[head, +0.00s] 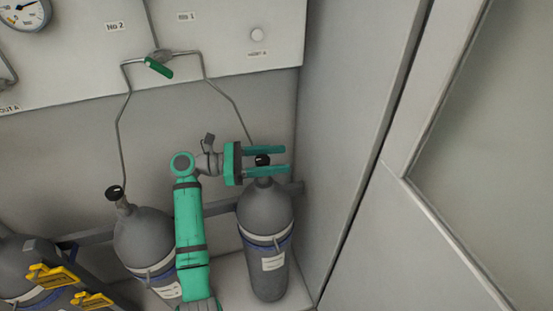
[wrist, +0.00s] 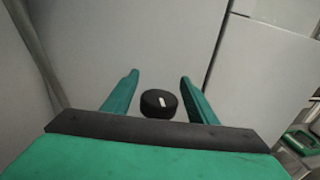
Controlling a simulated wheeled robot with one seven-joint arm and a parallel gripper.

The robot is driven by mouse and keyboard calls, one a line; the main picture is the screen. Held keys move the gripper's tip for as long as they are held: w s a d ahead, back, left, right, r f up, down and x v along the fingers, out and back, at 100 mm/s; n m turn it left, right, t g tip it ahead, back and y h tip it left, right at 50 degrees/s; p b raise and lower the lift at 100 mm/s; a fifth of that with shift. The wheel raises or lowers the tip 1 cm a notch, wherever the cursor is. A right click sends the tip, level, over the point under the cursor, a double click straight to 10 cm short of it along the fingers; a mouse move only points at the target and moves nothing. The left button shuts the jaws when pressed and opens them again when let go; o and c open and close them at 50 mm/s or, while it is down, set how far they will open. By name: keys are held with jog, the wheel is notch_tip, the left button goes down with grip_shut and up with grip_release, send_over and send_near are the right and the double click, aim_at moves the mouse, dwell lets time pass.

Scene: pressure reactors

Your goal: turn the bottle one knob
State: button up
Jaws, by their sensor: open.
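The black knob (head: 262,160) tops the right-hand grey gas bottle (head: 266,215) in the head view. It also shows in the wrist view as a round black knob (wrist: 159,103) with a white mark. My gripper (head: 283,159) is open, with one teal finger on each side of the knob. In the wrist view the knob lies between the two fingers (wrist: 159,85), with visible gaps on both sides and somewhat nearer the right finger. Whether the fingers are level with the knob in height is hard to tell.
A second grey bottle (head: 143,238) with its own black knob (head: 115,192) stands to the left. A panel (head: 225,45) with a green-handled valve (head: 158,67) and thin pipes is above. A wall (head: 345,130) rises close on the right. Yellow clamps (head: 52,276) are at lower left.

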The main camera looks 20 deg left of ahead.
jog(key=v, duration=1)
jog(key=shift+a, duration=0.3)
jog(key=shift+s, duration=0.1)
